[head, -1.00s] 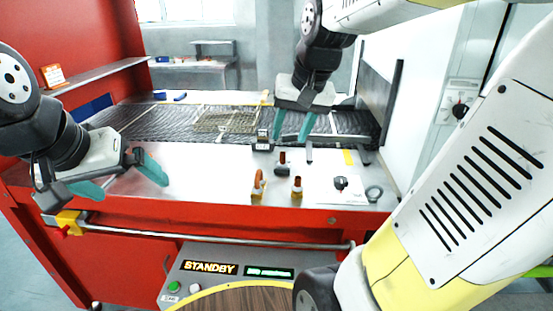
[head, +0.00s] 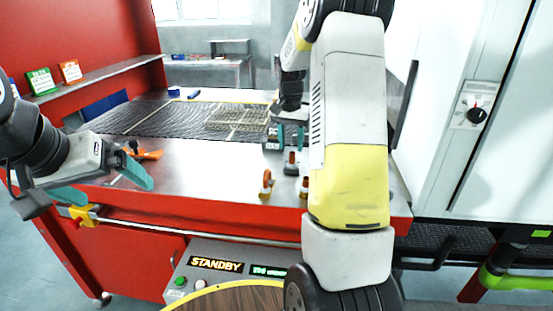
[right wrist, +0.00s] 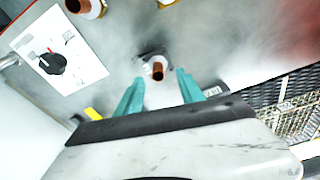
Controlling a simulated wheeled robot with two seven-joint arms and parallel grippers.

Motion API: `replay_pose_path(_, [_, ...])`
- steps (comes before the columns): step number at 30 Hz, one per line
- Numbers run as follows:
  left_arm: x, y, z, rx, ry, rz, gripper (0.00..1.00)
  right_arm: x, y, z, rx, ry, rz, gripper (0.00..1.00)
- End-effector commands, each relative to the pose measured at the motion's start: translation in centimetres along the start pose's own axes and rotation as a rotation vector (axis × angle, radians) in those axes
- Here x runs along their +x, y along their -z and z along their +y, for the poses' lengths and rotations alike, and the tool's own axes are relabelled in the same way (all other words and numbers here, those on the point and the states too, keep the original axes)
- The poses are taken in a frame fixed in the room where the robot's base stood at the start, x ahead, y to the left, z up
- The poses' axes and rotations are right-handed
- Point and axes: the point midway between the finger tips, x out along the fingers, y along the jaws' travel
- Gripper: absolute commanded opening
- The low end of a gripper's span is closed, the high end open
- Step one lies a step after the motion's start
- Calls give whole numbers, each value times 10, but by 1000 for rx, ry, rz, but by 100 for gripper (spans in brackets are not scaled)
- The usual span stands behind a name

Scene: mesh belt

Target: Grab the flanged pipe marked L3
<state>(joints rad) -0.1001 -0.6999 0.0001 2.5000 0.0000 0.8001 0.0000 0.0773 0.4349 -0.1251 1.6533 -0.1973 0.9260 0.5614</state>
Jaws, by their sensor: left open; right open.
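Several short copper pipes with flanges stand on the metal bench; no L3 mark is legible. In the head view, two have brass-coloured bases, a left one (head: 267,184) and a right one (head: 304,187) partly behind my right arm. A dark-flanged pipe (head: 291,164) stands behind them. In the right wrist view, a dark-flanged pipe (right wrist: 157,70) lies just ahead of the gap between the fingers of my open right gripper (right wrist: 160,79); they do not grip it. That gripper (head: 289,138) is partly hidden in the head view. My left gripper (head: 115,190) is open and empty.
A dark labelled block (head: 272,143) stands by the right gripper, near the mesh belt (head: 180,118). An orange tool (head: 150,155) lies by the left gripper. A white panel with a knob (right wrist: 55,62) shows in the wrist view. The bench's middle is clear.

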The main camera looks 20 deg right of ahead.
Motion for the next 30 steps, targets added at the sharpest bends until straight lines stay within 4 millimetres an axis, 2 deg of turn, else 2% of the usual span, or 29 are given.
replay_pose_path(6, [0,0,0,0,0,0,100,33,2,4,0,-1,-3,45])
replay_pose_path(9, [0,0,0,0,0,0,100,44,2,4,-1,0,-2,45])
replay_pose_path(18, [0,0,0,0,0,0,100,48,2,4,-1,1,0,45])
replay_pose_path(25, [0,0,0,0,0,0,100,48,3,4,-1,1,0,0])
replay_pose_path(30, [0,0,0,0,0,0,100,48,3,4,-1,1,0,0])
